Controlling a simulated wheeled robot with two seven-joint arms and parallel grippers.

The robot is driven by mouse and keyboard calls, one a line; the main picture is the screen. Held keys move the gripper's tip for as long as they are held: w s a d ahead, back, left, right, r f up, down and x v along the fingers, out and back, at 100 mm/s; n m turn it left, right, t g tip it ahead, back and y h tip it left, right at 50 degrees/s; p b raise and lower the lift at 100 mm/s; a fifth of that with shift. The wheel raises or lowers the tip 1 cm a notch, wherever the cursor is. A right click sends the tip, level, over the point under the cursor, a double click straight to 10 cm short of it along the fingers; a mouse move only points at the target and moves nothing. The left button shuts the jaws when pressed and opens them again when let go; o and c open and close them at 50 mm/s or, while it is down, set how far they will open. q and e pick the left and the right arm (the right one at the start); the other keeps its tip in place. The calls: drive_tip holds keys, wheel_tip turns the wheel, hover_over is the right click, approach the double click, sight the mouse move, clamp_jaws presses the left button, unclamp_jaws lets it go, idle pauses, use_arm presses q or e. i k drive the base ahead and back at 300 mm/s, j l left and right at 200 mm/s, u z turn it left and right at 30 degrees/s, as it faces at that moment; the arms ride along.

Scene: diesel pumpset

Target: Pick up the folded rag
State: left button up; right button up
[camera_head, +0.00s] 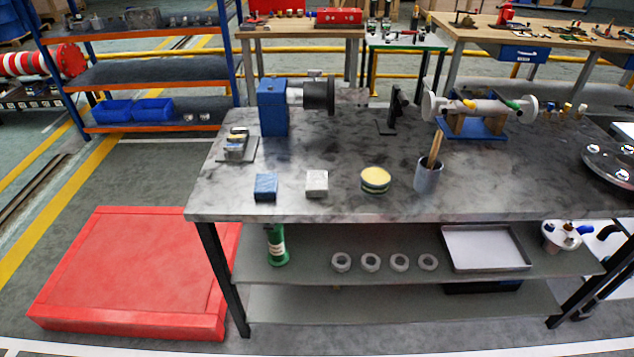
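Two small block-shaped things lie near the front left of the grey worktable (340,207). One is a blue folded-looking piece (266,187). Just right of it, apart from it, is a whitish-grey square piece (317,183). Either could be the folded rag; I cannot tell for certain which from this view. Both lie flat on the tabletop with clear space around them. Neither of my grippers is in view.
A round yellow-topped tin (375,180) and a grey cup with a brown handle (428,174) stand to the right. A blue vise-like unit (273,107) stands behind. The lower shelf holds a grey tray (485,265). A red platform (130,270) lies on the floor at left.

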sight(316, 181)
drive_tip(key=u, duration=5.3)
drive_tip(key=z, duration=5.25)
drive_tip(key=i+l+u, duration=0.1)
drive_tip(key=i, duration=0.25)
drive_tip(key=l, duration=0.1)
